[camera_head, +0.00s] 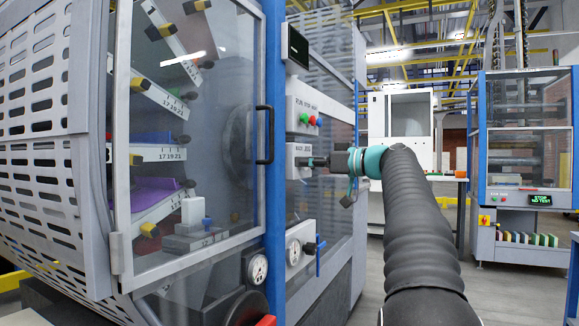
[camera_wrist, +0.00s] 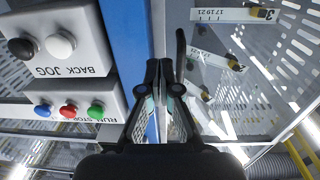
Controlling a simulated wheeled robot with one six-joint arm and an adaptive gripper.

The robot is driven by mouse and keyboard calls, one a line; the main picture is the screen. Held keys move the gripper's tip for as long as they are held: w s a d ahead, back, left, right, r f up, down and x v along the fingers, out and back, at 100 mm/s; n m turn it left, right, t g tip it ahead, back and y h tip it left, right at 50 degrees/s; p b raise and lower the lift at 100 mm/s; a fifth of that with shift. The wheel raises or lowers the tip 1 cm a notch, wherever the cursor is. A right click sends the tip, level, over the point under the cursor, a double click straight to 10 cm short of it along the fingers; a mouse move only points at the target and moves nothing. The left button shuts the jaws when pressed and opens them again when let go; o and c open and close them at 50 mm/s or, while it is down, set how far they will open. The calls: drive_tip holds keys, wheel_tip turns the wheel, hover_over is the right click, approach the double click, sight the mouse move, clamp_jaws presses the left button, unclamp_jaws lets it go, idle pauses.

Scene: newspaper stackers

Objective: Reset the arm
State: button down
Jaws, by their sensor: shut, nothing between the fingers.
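My arm (camera_head: 420,230) reaches forward from the lower right in the head view. My gripper (camera_head: 314,162) points left at its end, in front of the lower grey button box (camera_head: 299,148) labelled BACK JOG, and hides part of it. In the wrist view my gripper (camera_wrist: 166,68) is shut and empty, with both fingertips together before the blue post (camera_wrist: 125,30). The BACK JOG box (camera_wrist: 85,55) lies left of the fingers there, with a black button (camera_wrist: 22,47) and a white button (camera_wrist: 60,44). I cannot tell how far the fingertips are from the post.
A button box (camera_head: 303,104) with green and red buttons sits above. Left is the machine's glazed door (camera_head: 185,50) with a black handle (camera_head: 268,135). Another blue-framed machine (camera_head: 525,130) stands far right. Floor between is open.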

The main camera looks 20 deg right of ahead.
drive_tip(key=v, duration=0.6)
drive_tip(key=shift+d, duration=0.25)
